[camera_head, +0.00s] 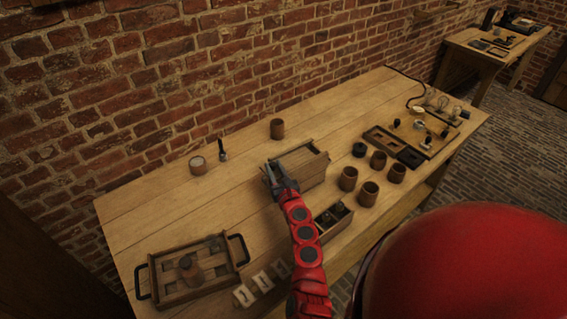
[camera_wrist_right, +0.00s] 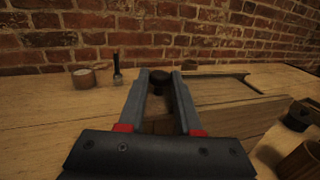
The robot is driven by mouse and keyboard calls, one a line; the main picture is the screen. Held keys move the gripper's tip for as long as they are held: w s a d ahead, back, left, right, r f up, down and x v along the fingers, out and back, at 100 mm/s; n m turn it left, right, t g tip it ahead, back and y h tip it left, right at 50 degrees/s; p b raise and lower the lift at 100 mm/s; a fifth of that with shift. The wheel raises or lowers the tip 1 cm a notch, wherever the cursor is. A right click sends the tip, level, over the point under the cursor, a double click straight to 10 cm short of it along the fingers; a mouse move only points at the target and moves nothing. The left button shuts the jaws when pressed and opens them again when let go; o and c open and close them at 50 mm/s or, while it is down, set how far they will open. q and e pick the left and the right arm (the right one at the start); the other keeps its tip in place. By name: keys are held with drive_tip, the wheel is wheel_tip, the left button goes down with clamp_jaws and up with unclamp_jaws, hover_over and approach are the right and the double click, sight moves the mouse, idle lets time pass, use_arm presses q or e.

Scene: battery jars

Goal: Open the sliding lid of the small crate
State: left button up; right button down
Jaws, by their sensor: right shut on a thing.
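The small wooden crate (camera_head: 310,177) stands near the middle of the table, with a flat wooden lid (camera_head: 297,160) on top. My right gripper (camera_head: 271,173) is at the crate's left end. In the right wrist view my right gripper (camera_wrist_right: 160,82) has its fingers closed around a small dark knob (camera_wrist_right: 159,76); the fingers hide part of it. From these views I cannot tell how far the lid is slid. My left gripper is not in view.
An open box (camera_head: 333,217) with dark contents is in front of the crate. Brown jars (camera_head: 348,178) stand to the right. A handled tray (camera_head: 205,283) is at front left. A light-topped jar (camera_head: 198,166) and dark tool (camera_head: 222,152) are behind left.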

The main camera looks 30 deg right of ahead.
drive_tip(key=a+b, duration=0.2)
drive_tip(key=a, duration=1.1)
drive_tip(key=shift+a, duration=0.35)
drive_tip(key=shift+s+r, duration=0.1)
drive_tip(key=c, duration=0.6)
unclamp_jaws()
drive_tip(key=shift+b+v, duration=1.05)
drive_tip(key=shift+v, duration=7.65)
